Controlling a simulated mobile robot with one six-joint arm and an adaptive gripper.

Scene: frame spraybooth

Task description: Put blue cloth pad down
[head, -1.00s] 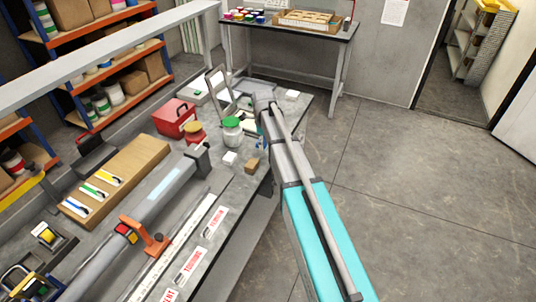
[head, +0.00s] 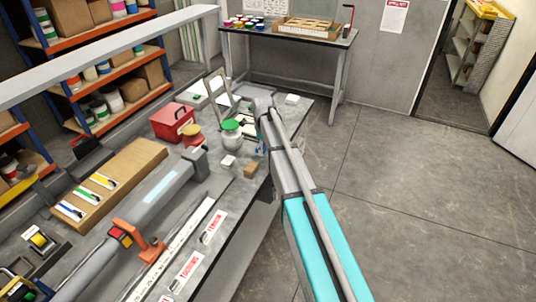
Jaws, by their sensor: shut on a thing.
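My arm reaches from the bottom right to the right edge of the grey workbench (head: 231,219). My gripper (head: 260,147) hangs below the wrist at that edge, small and mostly hidden by the arm. It is shut, and a small patch of blue shows at it, which looks like the blue cloth pad (head: 259,151). The pad's shape and its exact height above the bench cannot be made out.
A green-lidded jar (head: 231,132), a white block (head: 228,161) and a tan block (head: 250,170) stand just left of my gripper. A red toolbox (head: 172,122) and a metal frame (head: 218,95) are further back. Open floor (head: 400,190) lies to the right.

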